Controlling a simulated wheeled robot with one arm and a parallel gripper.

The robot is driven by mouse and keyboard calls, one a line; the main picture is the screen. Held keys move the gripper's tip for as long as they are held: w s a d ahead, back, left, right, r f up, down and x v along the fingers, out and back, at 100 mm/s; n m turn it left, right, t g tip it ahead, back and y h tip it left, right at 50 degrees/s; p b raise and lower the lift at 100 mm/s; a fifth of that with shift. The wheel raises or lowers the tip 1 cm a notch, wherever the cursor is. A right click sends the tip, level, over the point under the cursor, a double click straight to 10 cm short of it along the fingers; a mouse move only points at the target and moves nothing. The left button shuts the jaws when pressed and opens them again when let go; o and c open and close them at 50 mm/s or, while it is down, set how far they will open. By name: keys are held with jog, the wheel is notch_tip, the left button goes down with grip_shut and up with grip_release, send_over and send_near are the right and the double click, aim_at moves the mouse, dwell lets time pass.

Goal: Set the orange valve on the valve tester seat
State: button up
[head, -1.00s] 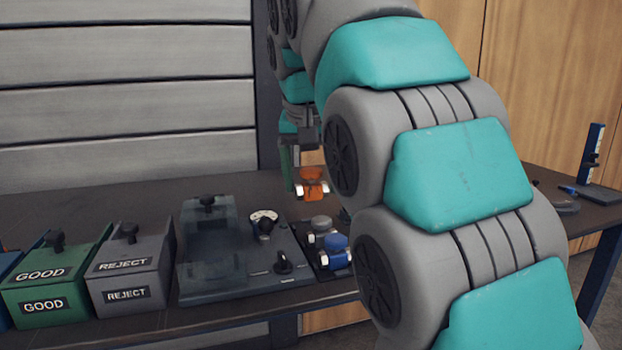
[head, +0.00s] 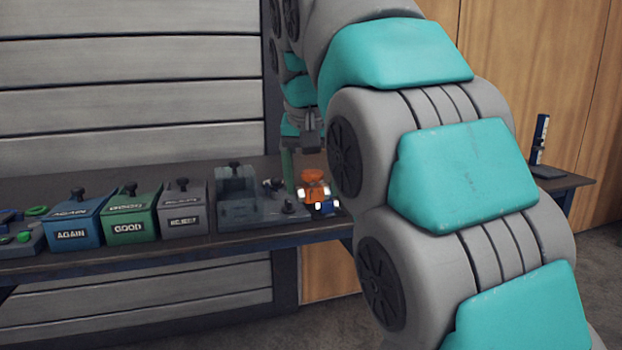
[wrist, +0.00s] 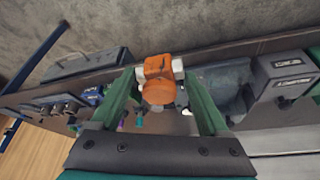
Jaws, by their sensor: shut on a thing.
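The orange valve (head: 314,180) with pale end fittings hangs in my gripper (head: 300,170), above the bench. The wrist view shows the orange valve (wrist: 158,80) between the two green fingers of my gripper (wrist: 157,95), which is shut on it. The valve tester (head: 237,190) is a dark grey base with a translucent box-shaped cover, just left of the valve in the head view. I cannot make out its seat clearly. A blue valve (head: 329,198) sits low behind the orange one, partly hidden by it.
Lidded boxes marked AGAIN (head: 74,222), GOOD (head: 130,213) and REJECT (head: 183,208) stand left of the tester. A blue upright gauge (head: 541,140) stands at the bench's far right. My arm hides much of the bench's right side.

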jog(key=shift+w+d+f, duration=0.25)
jog(key=shift+w+f, duration=0.05)
jog(key=shift+f, duration=0.05)
jog(key=w+d+f, duration=0.2)
jog(key=d+f, duration=0.4)
jog(key=f, duration=0.4)
jog(key=w+d+f, duration=0.3)
jog(key=d+f, duration=0.4)
jog(key=f, duration=0.4)
jog(key=w+d+f+n, duration=0.1)
jog(key=w+d+f, duration=0.1)
jog(key=d+f, duration=0.4)
jog(key=s+x, duration=0.1)
jog(key=x, duration=0.3)
jog(key=shift+d+f, duration=0.25)
jog(key=shift+f, duration=0.1)
